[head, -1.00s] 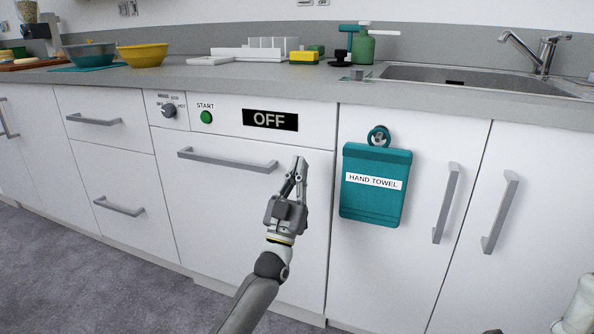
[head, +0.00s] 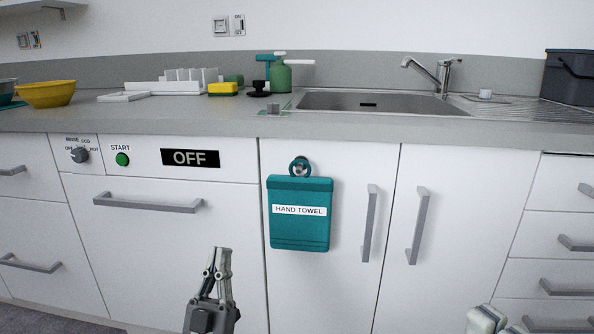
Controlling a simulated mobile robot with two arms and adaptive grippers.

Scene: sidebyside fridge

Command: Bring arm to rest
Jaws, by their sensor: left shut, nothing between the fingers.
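My left gripper (head: 217,264) shows at the bottom of the head view, left of centre. Its fingers are together with nothing between them, and they point up in front of the white dishwasher front (head: 150,240). It looks apart from the dishwasher handle (head: 148,205), which is above and to the left. A part of my right arm shows at the bottom right edge, but its fingers are out of frame.
A teal hand towel (head: 300,235) hangs on the cabinet door right of the dishwasher. Vertical handles (head: 369,224) stick out beside it. The counter above holds a sink (head: 370,102), a yellow bowl (head: 47,93), a white rack (head: 172,85) and a green bottle (head: 281,77).

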